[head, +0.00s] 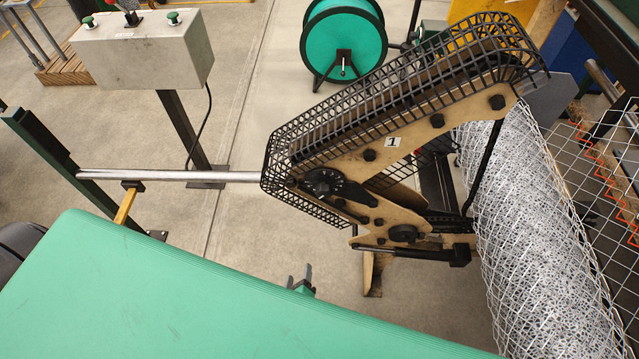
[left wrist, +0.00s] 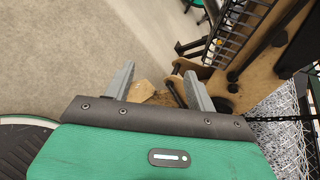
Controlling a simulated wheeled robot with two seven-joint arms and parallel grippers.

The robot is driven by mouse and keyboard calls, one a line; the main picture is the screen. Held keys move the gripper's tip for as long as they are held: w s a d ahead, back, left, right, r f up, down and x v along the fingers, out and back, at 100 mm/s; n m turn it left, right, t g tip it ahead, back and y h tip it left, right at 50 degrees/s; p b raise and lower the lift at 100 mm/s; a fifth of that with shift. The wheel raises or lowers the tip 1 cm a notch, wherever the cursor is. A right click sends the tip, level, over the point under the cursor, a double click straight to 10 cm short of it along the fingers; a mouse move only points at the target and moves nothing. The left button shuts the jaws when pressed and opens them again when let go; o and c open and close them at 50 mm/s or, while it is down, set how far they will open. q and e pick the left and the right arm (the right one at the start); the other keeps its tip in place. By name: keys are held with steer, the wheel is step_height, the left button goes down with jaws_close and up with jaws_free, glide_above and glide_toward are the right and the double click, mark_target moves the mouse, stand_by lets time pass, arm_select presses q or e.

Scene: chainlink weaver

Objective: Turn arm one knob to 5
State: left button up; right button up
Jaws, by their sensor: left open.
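Arm one (head: 420,120) is a tan plate with a black mesh guard and a label marked 1 (head: 392,142). Its black round dial knob (head: 322,183) has pale marks around it, at the arm's lower left end; the marks are too small to read. My left gripper (head: 302,280) shows just past the edge of my green body, below the dial in the head view and clear of it. In the left wrist view its two grey fingers (left wrist: 157,88) are apart with nothing between them. My right gripper is not in view.
A wire mesh roll (head: 535,220) stands right of arm one. A metal bar (head: 180,176) runs left from the guard to a green post (head: 60,160). A grey control box (head: 140,55) and green reel (head: 343,45) are behind. Bare floor (head: 230,240) lies left of the gripper.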

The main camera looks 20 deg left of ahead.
arm_select(q)
steer(key=w+d+r+m+t+p, duration=0.1)
steer(key=d+r+t, duration=0.1)
steer(key=r, duration=0.4)
steer(key=w+d+r+m+t, duration=0.1)
steer(key=r+m+t, duration=0.1)
steer(key=r, duration=0.5)
steer(key=m+t+p, duration=0.1)
steer(key=t, duration=0.1)
glide_toward(323, 196)
steer(key=w+p, duration=0.1)
steer(key=w, duration=0.2)
steer(key=w+a+p, duration=0.1)
steer(key=w+p, duration=0.1)
steer(key=w, duration=0.1)
steer(key=w+p, duration=0.2)
steer(key=w, duration=0.1)
steer(key=shift+w+a+r, duration=0.15)
steer(key=shift+w+a, duration=0.05)
steer(key=shift+w, duration=0.1)
steer(key=shift+w+a, duration=0.15)
steer(key=shift+w, duration=0.3)
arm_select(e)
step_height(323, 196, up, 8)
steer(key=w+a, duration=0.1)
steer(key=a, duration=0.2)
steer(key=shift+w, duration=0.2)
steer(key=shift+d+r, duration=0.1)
